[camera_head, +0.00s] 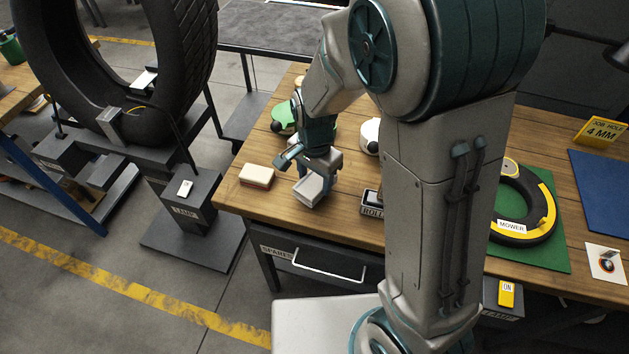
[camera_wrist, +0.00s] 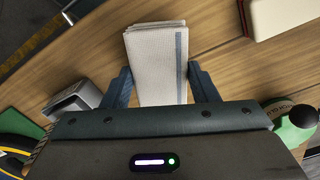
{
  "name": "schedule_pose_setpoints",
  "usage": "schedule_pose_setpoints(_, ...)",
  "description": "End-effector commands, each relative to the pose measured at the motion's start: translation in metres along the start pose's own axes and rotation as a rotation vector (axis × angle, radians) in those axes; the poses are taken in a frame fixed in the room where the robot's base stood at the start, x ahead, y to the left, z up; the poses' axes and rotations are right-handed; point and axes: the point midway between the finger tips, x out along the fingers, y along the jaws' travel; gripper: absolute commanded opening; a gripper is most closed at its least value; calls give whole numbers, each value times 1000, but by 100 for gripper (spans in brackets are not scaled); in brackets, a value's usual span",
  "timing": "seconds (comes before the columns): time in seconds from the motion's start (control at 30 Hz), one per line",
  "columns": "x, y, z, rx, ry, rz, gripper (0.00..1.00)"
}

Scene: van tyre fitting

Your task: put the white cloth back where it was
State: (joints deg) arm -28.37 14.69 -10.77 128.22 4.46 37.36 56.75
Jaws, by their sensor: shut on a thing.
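The white cloth (camera_wrist: 156,50) is a folded pale piece with a blue-grey stripe near one side. In the wrist view it lies between the two fingers of my gripper (camera_wrist: 159,72), which is shut on it. In the head view my gripper (camera_head: 316,172) points down at the front left of the wooden workbench, and the cloth (camera_head: 309,191) shows at its fingers. The cloth is over the bench top near its front edge; I cannot tell whether it touches the wood.
A cream and red block (camera_head: 257,176) lies left of my gripper. A labelled grey holder (camera_head: 372,204) stands to the right. A green object with a dark knob (camera_head: 284,118) and a white object (camera_head: 370,135) stand behind. The bench (camera_head: 232,190) is clear at its left corner.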

Motion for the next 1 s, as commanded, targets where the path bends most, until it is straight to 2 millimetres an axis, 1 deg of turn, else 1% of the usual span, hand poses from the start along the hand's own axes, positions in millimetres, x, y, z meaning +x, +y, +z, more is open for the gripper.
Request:
schedule_pose_setpoints(0.03, 8, 1, 0, 1, -2, 5, 32)
schedule_pose_setpoints(0.1, 17, 1, 0, 2, -2, 4, 32)
schedule_pose_setpoints(0.17, 20, 1, 0, 2, -1, 2, 32)
schedule_pose_setpoints(0.43, 22, 1, -1, 2, 0, 0, 32)
schedule_pose_setpoints(0.57, 26, 1, -1, 2, 0, 1, 32)
schedule_pose_setpoints(0.6, 25, 1, -1, 2, 0, 1, 65)
schedule_pose_setpoints(0.63, 25, 1, -1, 2, 0, 1, 73)
schedule_pose_setpoints(0.67, 25, 1, -1, 2, 0, 1, 75)
schedule_pose_setpoints(0.9, 24, 1, -1, 2, 0, 1, 75)
schedule_pose_setpoints(1.0, 20, 1, -1, 2, 0, 0, 75)
